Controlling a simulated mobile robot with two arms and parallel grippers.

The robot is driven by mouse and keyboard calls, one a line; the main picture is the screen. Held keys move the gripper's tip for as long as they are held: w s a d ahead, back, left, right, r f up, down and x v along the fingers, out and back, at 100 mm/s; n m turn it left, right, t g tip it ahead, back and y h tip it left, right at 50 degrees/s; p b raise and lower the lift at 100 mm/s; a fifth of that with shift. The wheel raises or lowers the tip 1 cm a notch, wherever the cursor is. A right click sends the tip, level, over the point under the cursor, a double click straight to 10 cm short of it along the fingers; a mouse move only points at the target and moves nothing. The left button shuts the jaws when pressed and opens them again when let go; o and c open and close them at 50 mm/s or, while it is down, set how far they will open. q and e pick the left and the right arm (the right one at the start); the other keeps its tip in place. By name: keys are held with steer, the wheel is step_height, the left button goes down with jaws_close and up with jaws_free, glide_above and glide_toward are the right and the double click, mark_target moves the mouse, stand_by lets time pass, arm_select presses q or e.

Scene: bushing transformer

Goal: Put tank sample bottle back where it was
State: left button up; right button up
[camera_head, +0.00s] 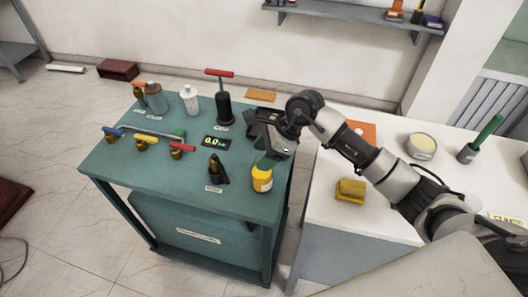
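A yellow-orange bottle with a pale label (262,181) and a green top shows at the right edge of the green bench (150,180). I cannot tell for sure that it is the tank sample bottle. My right gripper (266,138) is just above and behind it, and partly covers its top. I cannot tell whether the fingers touch the bottle, or whether the bottle rests on the bench. A white bottle (189,101) and a grey-brown bottle (155,99) stand at the back left of the bench. My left gripper is not in view.
A red-handled black pump (223,105), a display reading 0.0 (215,142), small coloured valves (142,143) and a black fitting (217,170) occupy the bench. The white table (325,205) at right holds a yellow block (350,190) and a round tin (421,146). The bench's front left is clear.

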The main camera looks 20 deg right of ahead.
steer(key=shift+r, duration=0.1)
steer(key=b+v, duration=0.2)
steer(key=v, duration=1)
